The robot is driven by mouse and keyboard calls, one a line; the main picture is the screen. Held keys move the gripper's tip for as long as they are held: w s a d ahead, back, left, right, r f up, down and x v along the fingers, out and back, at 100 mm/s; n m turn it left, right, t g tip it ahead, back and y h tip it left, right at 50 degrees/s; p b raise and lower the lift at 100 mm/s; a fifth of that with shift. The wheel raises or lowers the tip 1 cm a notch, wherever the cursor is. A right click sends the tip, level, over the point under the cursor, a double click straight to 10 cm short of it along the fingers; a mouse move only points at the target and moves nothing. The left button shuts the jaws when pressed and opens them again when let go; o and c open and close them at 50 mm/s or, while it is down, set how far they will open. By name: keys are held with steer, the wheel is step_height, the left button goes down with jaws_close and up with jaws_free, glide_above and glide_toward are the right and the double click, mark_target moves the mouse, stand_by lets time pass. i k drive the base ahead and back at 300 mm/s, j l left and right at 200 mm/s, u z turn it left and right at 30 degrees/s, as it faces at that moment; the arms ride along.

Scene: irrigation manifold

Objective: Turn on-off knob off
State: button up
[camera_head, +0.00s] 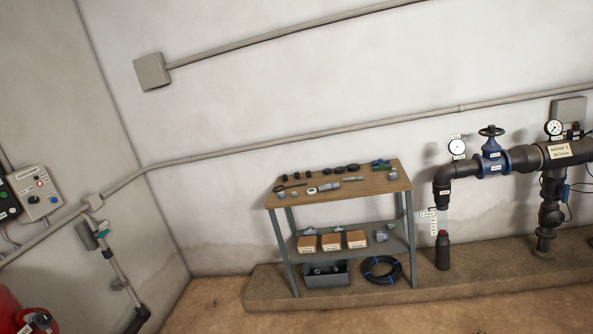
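A grey control box (37,193) is on the left wall at the left edge of the view. It carries a small red part (39,183) and, below it, a dark round knob (33,200). A further small part sits beside the knob. The labels are too small to read, so I cannot tell for sure that this is the on-off knob, nor which way it points. My gripper does not show in this view.
A workbench (372,186) with fittings stands against the back wall. A pipe manifold with a blue valve (491,160) and gauges is at right, above a concrete ledge (265,283). A red tank (12,312) is at lower left. Floor shows along the bottom.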

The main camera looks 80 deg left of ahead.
mark_target(32, 199)
steer(key=u, duration=4)
steer(key=i+l+z, duration=0.25)
steer(key=i+z, duration=0.3)
steer(key=i+l+z, duration=0.2)
steer(key=i+z, duration=0.25)
steer(key=i, duration=0.15)
steer(key=i+z, duration=0.5)
steer(key=i, duration=0.15)
steer(key=i+u, duration=0.3)
steer(key=i, duration=0.2)
steer(key=i+l+u, duration=0.1)
steer(key=i+u, duration=0.2)
steer(key=i, duration=0.15)
steer(key=i+j+u, duration=0.15)
steer(key=i+u, duration=0.15)
steer(key=u, duration=0.2)
steer(key=i+u, duration=0.3)
steer(key=u, duration=0.15)
steer(key=i+u, duration=0.35)
steer(key=u, duration=0.15)
steer(key=i+u, duration=0.3)
steer(key=i, duration=0.15)
